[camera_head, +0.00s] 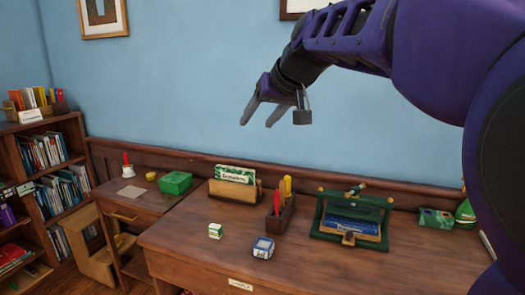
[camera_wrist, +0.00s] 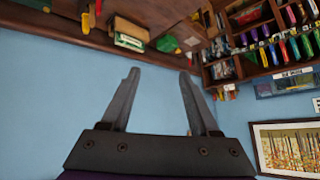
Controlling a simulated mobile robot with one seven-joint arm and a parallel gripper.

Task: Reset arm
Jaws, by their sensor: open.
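My gripper (camera_head: 264,112) is raised high above the desk in the head view, in front of the blue wall. It is empty, with its two fingers spread apart. In the wrist view my gripper (camera_wrist: 158,75) also shows open, with blue wall between and around the fingers. A dark block-like piece hangs beside the fingers in the head view and looks like part of my wrist. The fingers touch nothing.
Below stands a wooden desk (camera_head: 190,240) with a green stand (camera_head: 352,220), a pen box (camera_head: 280,216), a card holder (camera_head: 234,185) and two small boxes. A side table holds a green box (camera_head: 175,183). A bookcase (camera_head: 30,150) stands left. Air around my gripper is clear.

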